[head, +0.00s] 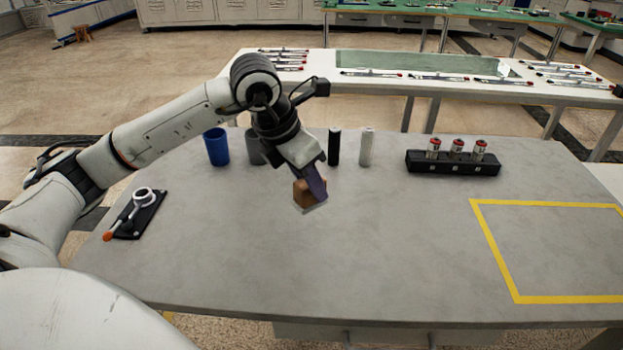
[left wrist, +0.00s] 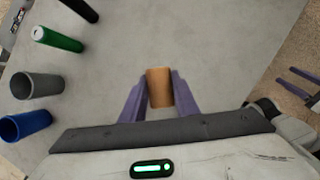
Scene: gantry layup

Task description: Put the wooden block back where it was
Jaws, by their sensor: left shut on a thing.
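The wooden block (head: 301,195) is brown and sits between the purple fingers of my left gripper (head: 312,190). In the left wrist view the block (left wrist: 158,88) is held between both fingertips of the left gripper (left wrist: 159,95), which is shut on it. In the head view the gripper points down over the middle of the grey table (head: 375,235), and one finger partly covers the block. I cannot tell exactly how high the block is above the table.
A blue cup (head: 216,147) and a grey cup (head: 256,147) stand behind the arm. A black cylinder (head: 334,146) and a whitish cylinder (head: 366,147) stand nearby. A black rack (head: 452,162) holds three red-topped items. A yellow-taped area (head: 500,255) lies empty at right. A black holder (head: 138,215) lies left.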

